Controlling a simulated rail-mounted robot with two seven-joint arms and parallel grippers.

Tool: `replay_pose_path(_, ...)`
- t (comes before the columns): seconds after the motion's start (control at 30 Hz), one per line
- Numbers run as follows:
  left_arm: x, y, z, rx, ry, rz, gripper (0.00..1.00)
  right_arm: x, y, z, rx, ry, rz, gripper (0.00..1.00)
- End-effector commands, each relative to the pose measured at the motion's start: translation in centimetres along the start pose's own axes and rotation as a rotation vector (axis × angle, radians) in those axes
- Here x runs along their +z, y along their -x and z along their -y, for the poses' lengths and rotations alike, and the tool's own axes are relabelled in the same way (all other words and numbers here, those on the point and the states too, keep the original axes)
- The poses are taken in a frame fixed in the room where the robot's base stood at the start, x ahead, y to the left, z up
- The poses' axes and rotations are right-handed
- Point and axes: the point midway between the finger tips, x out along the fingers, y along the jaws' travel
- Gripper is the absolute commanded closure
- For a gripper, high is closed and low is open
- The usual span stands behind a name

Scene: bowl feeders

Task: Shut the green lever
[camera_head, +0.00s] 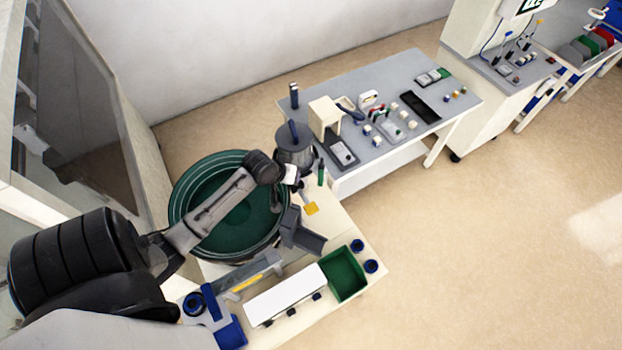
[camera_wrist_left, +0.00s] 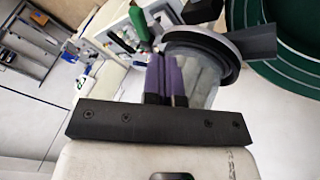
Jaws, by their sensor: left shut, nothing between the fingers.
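The green lever (camera_head: 321,173) stands beside the green bowl feeder (camera_head: 180,205), near the table corner by the grey workbench. Its handle points up in the head view. In the wrist view the green handle (camera_wrist_left: 138,24) is just beyond and left of my fingertips. My left gripper (camera_head: 302,190) is just left of and slightly below the lever in the head view. In the wrist view its two purple-and-black fingers (camera_wrist_left: 165,60) are together with nothing between them. A small gap seems to separate them from the lever; contact cannot be told for sure. My right gripper is out of view.
A grey cylindrical hopper (camera_head: 295,152) stands close behind my gripper. A dark grey chute (camera_head: 300,238) and a green bin (camera_head: 343,275) lie nearer. The grey workbench (camera_head: 385,75) holds small parts. Open floor lies right.

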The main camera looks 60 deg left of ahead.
Motion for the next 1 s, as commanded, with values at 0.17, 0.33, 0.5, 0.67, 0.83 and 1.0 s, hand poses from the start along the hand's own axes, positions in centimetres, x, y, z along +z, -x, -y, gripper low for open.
replay_pose_path(0.17,-0.6,0.1,-0.5,0.026,0.101,-0.034,1.0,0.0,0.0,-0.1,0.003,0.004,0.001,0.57)
replay_pose_path(0.33,-0.5,0.1,-0.5,0.026,0.127,-0.034,1.0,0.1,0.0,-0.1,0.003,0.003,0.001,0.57)
replay_pose_path(0.5,-0.5,0.1,-0.5,0.025,0.127,-0.033,1.0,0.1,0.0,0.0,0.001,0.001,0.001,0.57)
replay_pose_path(0.67,-0.5,-0.1,-0.5,0.025,0.126,-0.033,1.0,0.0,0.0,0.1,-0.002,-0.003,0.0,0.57)
replay_pose_path(0.83,-0.6,-1.7,-0.5,0.025,0.129,-0.032,1.0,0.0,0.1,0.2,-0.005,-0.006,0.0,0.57)
replay_pose_path(1.0,-0.7,-4.5,-0.6,0.025,0.127,-0.033,1.0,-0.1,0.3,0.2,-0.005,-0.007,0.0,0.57)
